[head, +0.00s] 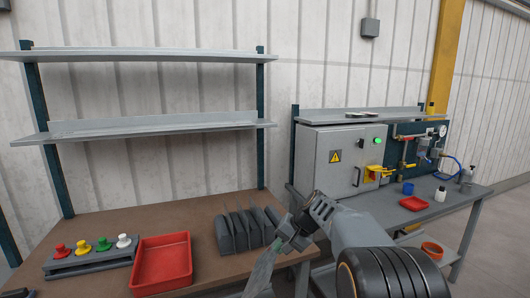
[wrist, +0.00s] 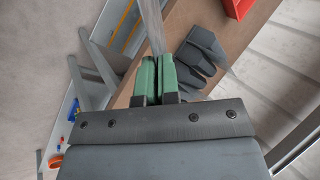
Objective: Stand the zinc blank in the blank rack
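The blank rack (head: 240,232) is a dark grey holder with several upright dividers, standing at the right part of the brown bench. My gripper (head: 287,236) is just right of the rack and in front of its right end. It is shut on a thin pale grey sheet, the zinc blank (head: 262,272), which hangs tilted down and to the left in front of the rack, apart from its slots as far as I can tell. In the wrist view the green fingers (wrist: 157,78) pinch the blank (wrist: 152,26) edge-on, and the rack (wrist: 204,48) lies to the right.
A red tray (head: 187,266) and a block with coloured knobs (head: 92,258) stand left of the rack on the bench (head: 80,220). Shelves (head: 150,122) hang above.

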